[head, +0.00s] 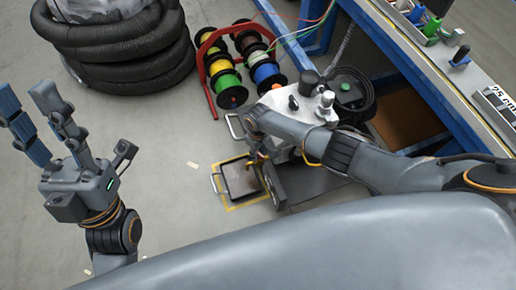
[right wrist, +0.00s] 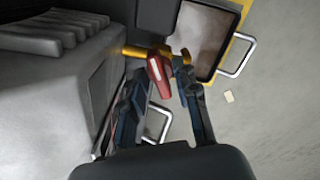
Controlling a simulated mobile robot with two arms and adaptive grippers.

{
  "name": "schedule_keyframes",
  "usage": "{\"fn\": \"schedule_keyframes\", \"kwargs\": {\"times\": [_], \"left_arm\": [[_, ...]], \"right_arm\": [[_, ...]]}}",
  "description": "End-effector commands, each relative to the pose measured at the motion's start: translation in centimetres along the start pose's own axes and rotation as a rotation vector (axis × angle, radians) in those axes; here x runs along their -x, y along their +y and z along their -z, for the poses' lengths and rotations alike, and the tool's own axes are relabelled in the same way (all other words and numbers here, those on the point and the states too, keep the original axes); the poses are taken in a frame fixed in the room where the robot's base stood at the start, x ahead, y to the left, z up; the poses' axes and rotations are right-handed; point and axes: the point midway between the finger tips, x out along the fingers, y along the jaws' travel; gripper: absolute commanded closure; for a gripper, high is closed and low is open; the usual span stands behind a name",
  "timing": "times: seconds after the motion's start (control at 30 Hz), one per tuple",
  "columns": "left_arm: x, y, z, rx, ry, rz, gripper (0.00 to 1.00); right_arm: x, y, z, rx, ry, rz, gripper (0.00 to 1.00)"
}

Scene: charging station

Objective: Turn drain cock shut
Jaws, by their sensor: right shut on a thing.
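The drain cock has a red lever (right wrist: 158,70) on a brass pipe (right wrist: 135,51) that sticks out from the side of a grey machine (right wrist: 45,85), also seen in the head view (head: 313,108). My right gripper (right wrist: 165,75) is shut on the red lever, with a finger at each side. In the head view my forearm and wrist hide most of that grip. A shallow dark tray (head: 226,192) lies on the floor beside the machine, close to the cock's outlet. My left gripper (head: 30,112) is raised at the left, open and empty, with fingers apart.
Cable spools (head: 232,80) on a red rack stand behind the machine. Black coiled hose (head: 130,60) lies at upper left. A blue-framed workbench (head: 425,85) runs along the right. The tray sits within a yellow floor outline (head: 245,204). The floor at left is mostly clear.

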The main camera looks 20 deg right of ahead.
Motion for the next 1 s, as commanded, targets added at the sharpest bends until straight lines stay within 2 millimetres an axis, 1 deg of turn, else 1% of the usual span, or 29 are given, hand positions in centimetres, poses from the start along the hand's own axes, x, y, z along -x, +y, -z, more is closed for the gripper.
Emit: {"fn": "schedule_keyframes", "kwargs": {"times": [0.03, 0.2, 0.4, 0.5, 0.7, 1.0], "left_arm": [[-0.4, -0.1, -1.0, -0.004, -0.062, 0.001, 0.64], [-0.2, -0.4, -4.4, -0.014, -0.244, 0.005, 0.64], [0.5, -0.8, -7.0, -0.022, -0.394, 0.010, 0.64], [0.9, -0.9, -7.9, -0.025, -0.446, 0.012, 0.64], [1.4, -1.1, -9.0, -0.029, -0.515, 0.014, 0.64], [1.8, -1.1, -9.6, -0.030, -0.548, 0.016, 0.64]], "right_arm": [[0.2, -0.3, -0.1, -0.047, -0.002, 0.005, 1.00], [0.2, -0.2, 0.0, -0.197, -0.002, 0.004, 1.00], [0.1, -0.2, 0.0, -0.344, 0.000, 0.003, 1.00], [0.1, -0.2, 0.0, -0.399, 0.000, 0.003, 1.00], [0.0, -0.1, 0.0, -0.476, 0.000, 0.002, 1.00], [0.0, -0.1, 0.1, -0.515, 0.003, 0.001, 1.00]]}}
